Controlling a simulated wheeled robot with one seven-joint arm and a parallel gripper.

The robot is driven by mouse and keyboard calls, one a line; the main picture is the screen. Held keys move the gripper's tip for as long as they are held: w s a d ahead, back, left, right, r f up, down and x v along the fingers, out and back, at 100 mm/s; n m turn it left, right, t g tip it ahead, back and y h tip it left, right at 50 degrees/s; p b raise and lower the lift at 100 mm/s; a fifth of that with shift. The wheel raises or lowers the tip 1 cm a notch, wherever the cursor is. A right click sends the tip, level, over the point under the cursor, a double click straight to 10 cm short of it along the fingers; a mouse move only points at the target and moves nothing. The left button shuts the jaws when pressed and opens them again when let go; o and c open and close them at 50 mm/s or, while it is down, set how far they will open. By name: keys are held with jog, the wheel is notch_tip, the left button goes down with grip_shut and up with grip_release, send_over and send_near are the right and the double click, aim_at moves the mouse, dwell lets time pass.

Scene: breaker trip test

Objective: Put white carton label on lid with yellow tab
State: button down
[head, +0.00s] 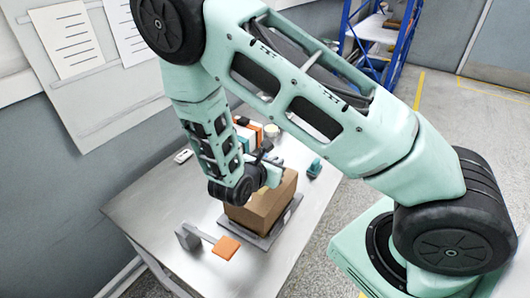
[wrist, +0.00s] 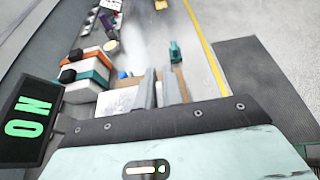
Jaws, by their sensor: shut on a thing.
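A brown cardboard carton (head: 268,211) sits on a flat grey plate on the table. My gripper (head: 272,178) is low over its top in the head view, partly hidden by my wrist. In the wrist view my two grey fingers (wrist: 158,88) are close together over the carton (wrist: 178,90). A white sheet with faint marks, which looks like the white carton label (wrist: 118,99), lies right beside the fingers. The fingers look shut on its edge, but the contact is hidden. I cannot make out a yellow tab, and cannot tell if the label touches the lid.
A grey stand with an orange pad (head: 226,246) is at the table's front. Orange, white and teal boxes (wrist: 90,68) stand behind the carton. A small teal object (head: 315,167) is to its right.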

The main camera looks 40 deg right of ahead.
jog(key=shift+f+b, duration=2.3)
jog(key=shift+f, duration=1.1)
jog(key=shift+f+b, duration=0.6)
jog(key=shift+f, duration=0.05)
jog(key=c, duration=1.5)
grip_release()
jog(key=shift+o, duration=0.2)
jog(key=shift+a, duration=0.1)
jog(key=b+v, duration=0.4)
jog(key=v, duration=1.3)
jog(key=s+a+r+m+g+y, duration=0.2)
jog(key=s+a+r+m+y, duration=0.2)
jog(key=s+m+y, duration=0.2)
jog(key=s+a+r+m+g+y, duration=0.3)
jog(key=s+r+m+y, duration=0.2)
jog(key=s+m+y, duration=0.2)
jog(key=s+m, duration=0.1)
jog(key=s, duration=0.1)
jog(key=shift+s+a+m, duration=0.3)
jog(key=shift+s+a, duration=0.05)
